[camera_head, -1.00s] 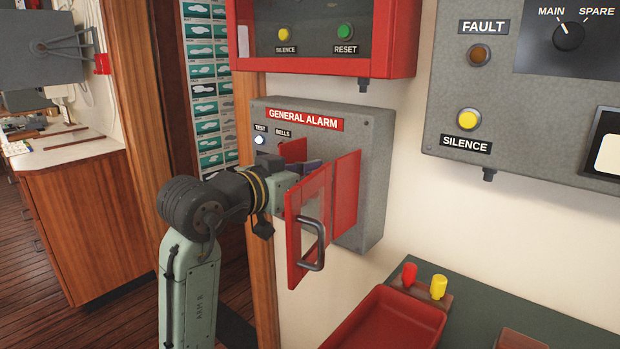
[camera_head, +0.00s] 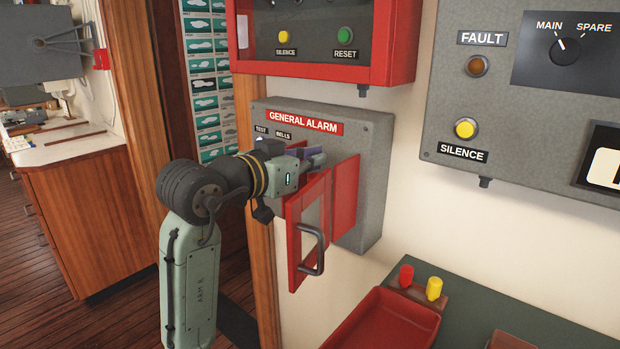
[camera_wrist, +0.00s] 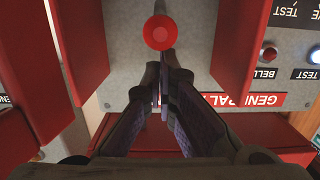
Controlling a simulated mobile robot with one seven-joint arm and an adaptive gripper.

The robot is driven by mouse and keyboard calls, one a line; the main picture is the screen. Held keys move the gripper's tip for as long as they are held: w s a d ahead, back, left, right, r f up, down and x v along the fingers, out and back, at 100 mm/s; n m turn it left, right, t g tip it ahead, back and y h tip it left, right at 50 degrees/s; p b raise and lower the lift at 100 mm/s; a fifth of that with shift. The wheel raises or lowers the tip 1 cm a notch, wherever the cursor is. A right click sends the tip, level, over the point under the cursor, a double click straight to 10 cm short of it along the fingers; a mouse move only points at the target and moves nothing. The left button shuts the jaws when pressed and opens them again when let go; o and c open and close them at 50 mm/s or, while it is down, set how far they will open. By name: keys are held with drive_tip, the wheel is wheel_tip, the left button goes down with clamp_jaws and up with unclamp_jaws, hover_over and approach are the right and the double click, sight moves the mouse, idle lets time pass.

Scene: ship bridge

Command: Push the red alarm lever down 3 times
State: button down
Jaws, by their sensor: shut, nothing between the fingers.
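The red alarm lever shows in the wrist view as a round red knob (camera_wrist: 160,33), seen end-on. In the head view the lever is hidden behind my arm and the red plates. My gripper (camera_wrist: 163,82) is shut and empty. Its fingertips are close to the knob, on the side towards the GENERAL ALARM label, which appears upside down there; I cannot tell if they touch it. In the head view my gripper (camera_head: 315,159) is in front of the grey GENERAL ALARM box (camera_head: 376,170), below its label.
A red-framed door (camera_head: 292,240) with a dark handle (camera_head: 318,250) stands open below my gripper. A red plate (camera_head: 345,195) sticks out beside it. A red-framed panel (camera_head: 400,60) hangs above. A red tray (camera_head: 385,318) lies at lower right.

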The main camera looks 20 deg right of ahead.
drive_tip(key=v, duration=0.9)
drive_tip(key=shift+p, duration=0.4)
